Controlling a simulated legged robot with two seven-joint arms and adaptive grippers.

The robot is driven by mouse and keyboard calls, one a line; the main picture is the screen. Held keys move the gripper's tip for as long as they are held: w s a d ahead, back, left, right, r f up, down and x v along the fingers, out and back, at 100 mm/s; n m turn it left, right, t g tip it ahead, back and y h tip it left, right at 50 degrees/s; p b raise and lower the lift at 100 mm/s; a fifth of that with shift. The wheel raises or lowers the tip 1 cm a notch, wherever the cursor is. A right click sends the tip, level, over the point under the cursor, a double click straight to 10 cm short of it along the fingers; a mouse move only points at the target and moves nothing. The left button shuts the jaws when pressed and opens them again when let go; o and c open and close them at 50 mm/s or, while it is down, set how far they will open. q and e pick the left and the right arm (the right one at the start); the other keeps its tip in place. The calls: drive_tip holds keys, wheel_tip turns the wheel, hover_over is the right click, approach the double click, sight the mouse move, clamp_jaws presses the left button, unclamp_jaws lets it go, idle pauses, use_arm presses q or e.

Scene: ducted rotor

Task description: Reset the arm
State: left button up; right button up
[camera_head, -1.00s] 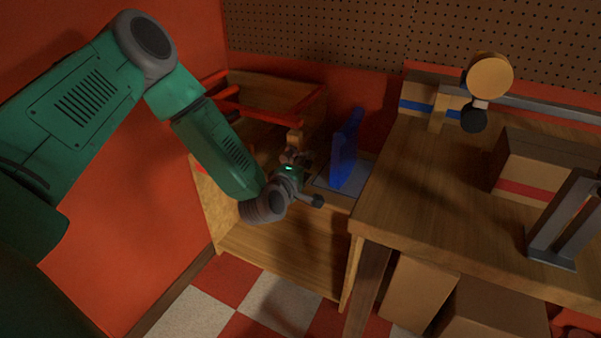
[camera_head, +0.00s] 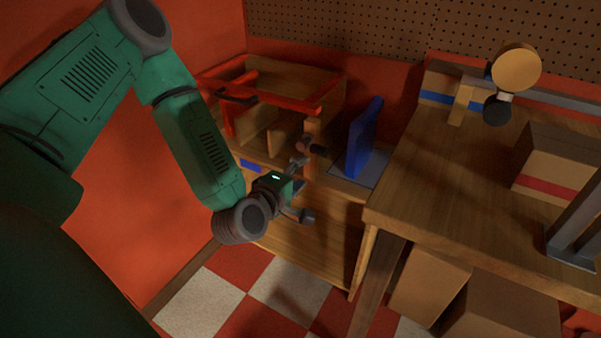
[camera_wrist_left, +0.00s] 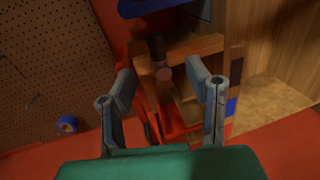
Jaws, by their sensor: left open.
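My left arm, green with grey joints, comes in from the left in the head view. Its gripper (camera_head: 302,188) is in front of the wooden cabinet (camera_head: 330,226), left of the workbench. In the left wrist view the two grey fingers of the gripper (camera_wrist_left: 162,78) stand apart with nothing held between them. A dark round knob on a wooden post (camera_head: 311,135) lies beyond the fingers; it also shows in the wrist view (camera_wrist_left: 157,50). I cannot judge its exact distance from the fingertips. My right gripper is not in view.
A red frame (camera_head: 283,97) tops the cabinet's left part. A blue upright piece (camera_head: 365,140) stands on a grey plate at its right. The workbench (camera_head: 440,185) carries a box (camera_head: 558,168) and a round-headed stand (camera_head: 516,67). Checkered floor (camera_head: 205,300) lies below.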

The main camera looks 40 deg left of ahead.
use_arm(q)
drive_tip(key=s+d+f+m+g+h, duration=0.4)
drive_tip(key=s+d+f+m+g, duration=0.2)
drive_tip(key=s+d+f+m, duration=0.35)
drive_tip(key=s+a+f+m+g+y+p, duration=0.1)
drive_tip(key=s+f+m+g, duration=0.3)
drive_tip(key=s, duration=0.5)
drive_tip(key=s+a+f+m+g+y, duration=0.1)
drive_tip(key=s+f+m+g, duration=0.3)
drive_tip(key=s, duration=0.6)
drive_tip(key=shift+a+m+g+p, duration=0.4)
drive_tip(key=shift+a+m, duration=0.3)
drive_tip(key=shift+m, duration=0.45)
drive_tip(key=shift+s, duration=0.1)
